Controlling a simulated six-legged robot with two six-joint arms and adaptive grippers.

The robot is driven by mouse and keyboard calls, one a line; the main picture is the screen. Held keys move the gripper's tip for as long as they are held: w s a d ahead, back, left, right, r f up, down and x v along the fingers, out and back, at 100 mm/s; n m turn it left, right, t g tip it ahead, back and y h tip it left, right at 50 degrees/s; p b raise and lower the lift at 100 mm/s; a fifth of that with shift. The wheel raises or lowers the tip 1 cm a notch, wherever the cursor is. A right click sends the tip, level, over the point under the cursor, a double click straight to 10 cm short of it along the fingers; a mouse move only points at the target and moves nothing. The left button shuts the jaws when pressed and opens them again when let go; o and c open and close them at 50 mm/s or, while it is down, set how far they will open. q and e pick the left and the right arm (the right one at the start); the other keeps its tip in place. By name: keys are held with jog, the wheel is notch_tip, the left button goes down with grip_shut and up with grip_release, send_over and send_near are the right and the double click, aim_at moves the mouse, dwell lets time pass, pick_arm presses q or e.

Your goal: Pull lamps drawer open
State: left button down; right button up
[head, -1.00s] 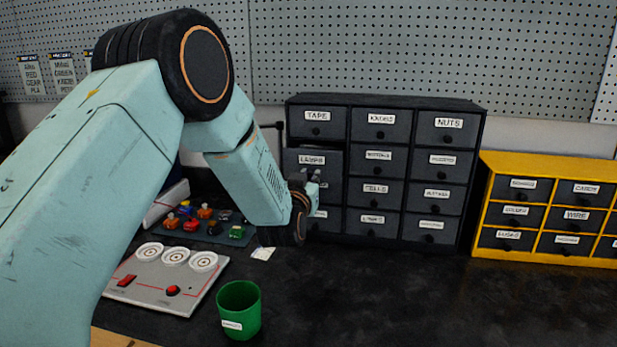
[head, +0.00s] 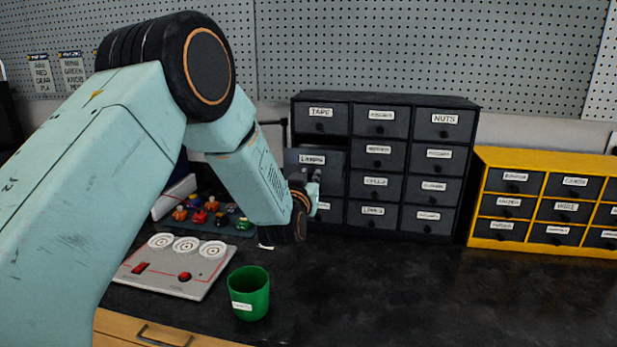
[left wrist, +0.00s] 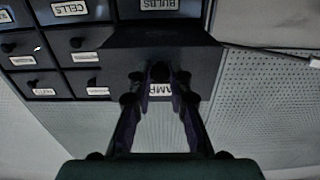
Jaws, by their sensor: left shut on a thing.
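The lamps drawer (head: 335,163) is a dark grey front with a white label in the left column of the cabinet, second row from the top. It stands out from the cabinet face. My left gripper (head: 314,180) is at the lower part of this drawer front, shut on its knob. In the left wrist view the drawer (left wrist: 120,66) juts toward the camera, with the gripper's fingers (left wrist: 159,74) meeting at its front. The knob is hidden by the fingers. My right gripper is not in view.
The dark drawer cabinet (head: 387,99) stands on a black worktop (head: 400,290). A yellow drawer unit (head: 480,195) is to its right. The front right worktop is clear.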

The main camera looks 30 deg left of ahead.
pick_arm(q)
jog(key=shift+f, duration=0.1)
jog(key=c, duration=1.3)
grip_release()
jog(key=shift+w, duration=0.25)
jog(key=shift+s, duration=0.1)
jog(key=v, duration=1.2)
jog(key=shift+s, duration=0.1)
